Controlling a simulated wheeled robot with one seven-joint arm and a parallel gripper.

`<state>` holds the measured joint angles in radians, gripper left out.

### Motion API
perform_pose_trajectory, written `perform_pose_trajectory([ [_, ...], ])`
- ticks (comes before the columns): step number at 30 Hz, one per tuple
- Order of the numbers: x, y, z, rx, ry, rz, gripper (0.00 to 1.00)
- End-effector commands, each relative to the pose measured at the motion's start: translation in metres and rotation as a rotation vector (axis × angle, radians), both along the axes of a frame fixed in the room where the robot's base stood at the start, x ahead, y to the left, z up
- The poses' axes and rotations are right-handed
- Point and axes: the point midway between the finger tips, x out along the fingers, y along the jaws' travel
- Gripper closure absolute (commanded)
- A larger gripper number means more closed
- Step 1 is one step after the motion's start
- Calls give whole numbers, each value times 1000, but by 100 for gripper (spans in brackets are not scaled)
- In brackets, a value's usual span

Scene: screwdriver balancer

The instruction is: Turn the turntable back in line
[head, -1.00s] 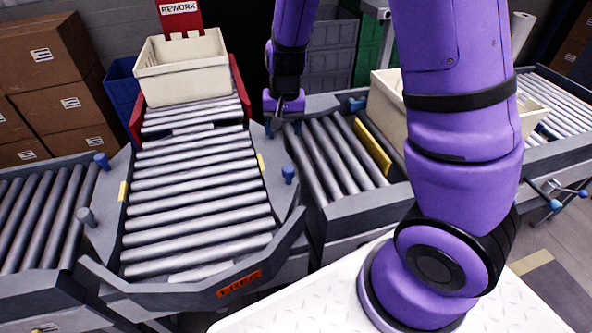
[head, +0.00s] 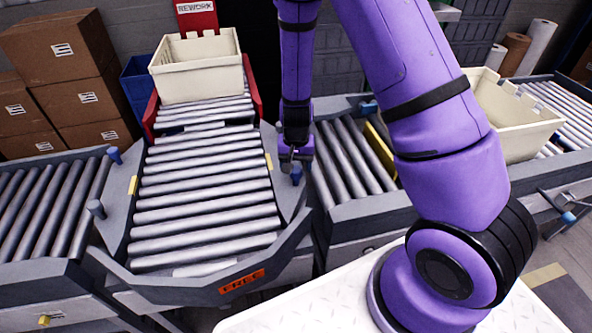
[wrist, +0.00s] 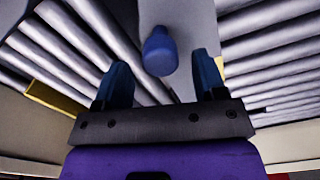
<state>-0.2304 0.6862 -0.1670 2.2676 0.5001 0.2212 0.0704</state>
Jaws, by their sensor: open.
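The turntable (head: 205,210) is a grey roller deck with a raised front rim and an orange label reading "FREE". Its rollers run toward the red-sided rework lane at the back, so it is turned out of line with the left and right conveyors. A blue-capped peg (head: 297,175) stands on its right edge. My gripper (head: 296,166) is right over that edge, pointing down. In the wrist view the open blue fingers (wrist: 160,82) stand on either side of the blue peg (wrist: 159,50), which lies slightly beyond them; contact cannot be told.
A cream tote (head: 197,75) sits on the rework lane under a red REWORK sign (head: 196,14). Another cream tote (head: 520,118) sits on the right conveyor, behind a yellow bar (head: 379,150). The left conveyor (head: 45,215) is empty.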

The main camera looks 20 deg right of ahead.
Motion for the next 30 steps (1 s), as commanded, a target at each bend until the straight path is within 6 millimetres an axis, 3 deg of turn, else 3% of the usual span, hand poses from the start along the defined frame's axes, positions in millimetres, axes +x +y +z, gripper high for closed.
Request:
perform_pose_trajectory([
  [6,0,0,-20,0,1,0,35],
  [17,0,0,-24,0,0,0,35],
  [18,0,0,-24,0,0,0,38],
  [26,0,0,-24,0,0,1,97],
  [30,0,1,-24,0,0,-1,100],
])
